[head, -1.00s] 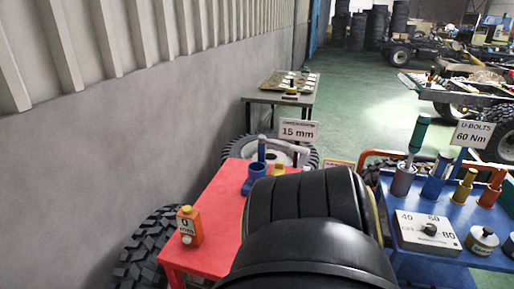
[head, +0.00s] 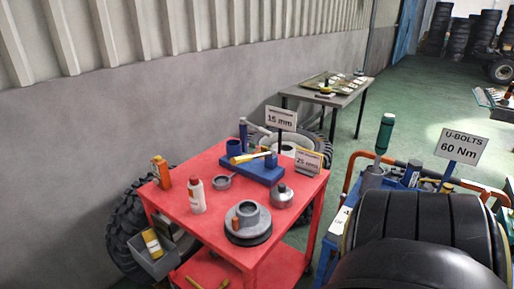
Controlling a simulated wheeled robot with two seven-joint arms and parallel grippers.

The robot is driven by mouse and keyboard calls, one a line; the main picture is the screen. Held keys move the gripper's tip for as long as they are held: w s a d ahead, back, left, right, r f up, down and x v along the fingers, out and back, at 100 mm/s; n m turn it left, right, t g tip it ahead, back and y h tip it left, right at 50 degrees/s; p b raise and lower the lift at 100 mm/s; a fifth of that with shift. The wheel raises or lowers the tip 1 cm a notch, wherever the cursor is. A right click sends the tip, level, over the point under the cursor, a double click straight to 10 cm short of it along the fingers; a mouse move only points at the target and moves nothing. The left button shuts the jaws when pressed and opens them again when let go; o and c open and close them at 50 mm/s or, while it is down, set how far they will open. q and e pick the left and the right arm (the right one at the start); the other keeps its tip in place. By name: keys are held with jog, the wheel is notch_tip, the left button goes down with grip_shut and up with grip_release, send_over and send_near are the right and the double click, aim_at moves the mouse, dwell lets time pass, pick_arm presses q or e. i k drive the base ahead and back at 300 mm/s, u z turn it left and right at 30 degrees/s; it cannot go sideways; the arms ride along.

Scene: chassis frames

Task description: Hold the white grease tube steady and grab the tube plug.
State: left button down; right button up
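A small white bottle-like container with a red top (head: 197,195) stands upright on the left part of the red cart (head: 205,225); it is the nearest match to the white grease tube. I cannot tell if its red top is the tube plug. A yellow tube with a white label (head: 151,242) leans in a grey bin (head: 158,264) at the cart's left side. Neither of my grippers shows. A large black ribbed form, seemingly my own arm, fills the lower right and hides part of the blue cart.
The red cart also holds an orange bottle (head: 162,172), a grey ring (head: 222,182), a grey flanged hub (head: 248,220), a lidded metal pot (head: 282,195) and a blue fixture (head: 256,165). A blue cart with a U-bolts sign (head: 462,147) stands right. Green floor lies behind.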

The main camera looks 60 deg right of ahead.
aim_at(194, 179)
jog(key=k, duration=0.25)
jog(key=z, duration=0.9)
